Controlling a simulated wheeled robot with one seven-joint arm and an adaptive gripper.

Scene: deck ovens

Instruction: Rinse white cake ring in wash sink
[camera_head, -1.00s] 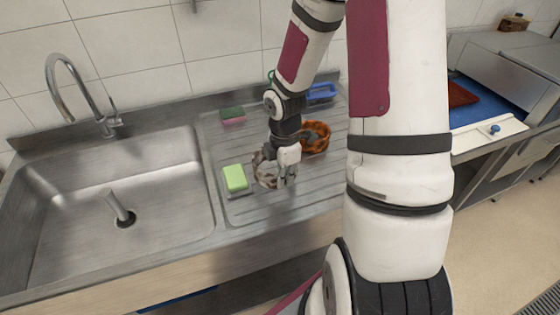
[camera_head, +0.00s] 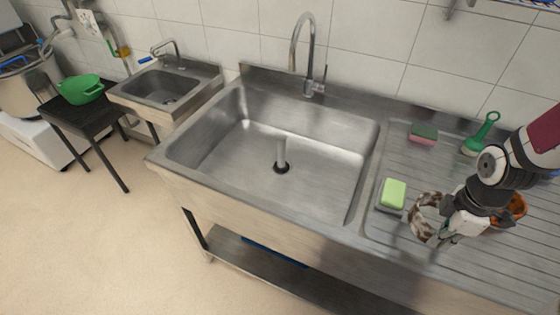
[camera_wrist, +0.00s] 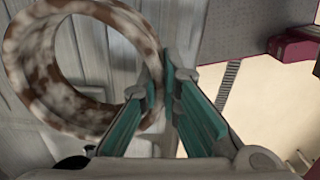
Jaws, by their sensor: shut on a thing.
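The white cake ring (camera_head: 420,214), mottled with brown soil, is above the drainboard at the right in the head view. It also shows large at the left in the wrist view (camera_wrist: 42,98). My gripper (camera_head: 450,238) is shut on the ring's wall; its teal fingers (camera_wrist: 166,95) pinch the ring's edge in the wrist view. The wash sink (camera_head: 235,150) is the big steel basin left of the ring, with a tall curved tap (camera_head: 297,42) behind it. An upright pipe stands in its drain. The basin looks empty.
On the drainboard (camera_head: 400,150) are a green sponge (camera_head: 394,193), a pink-and-green sponge (camera_head: 424,133), a green brush (camera_head: 482,138) and an orange-brown ring (camera_head: 517,207) partly behind my arm. A small hand sink (camera_head: 165,88) stands at left, beside a green colander (camera_head: 82,89) on a black stool.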

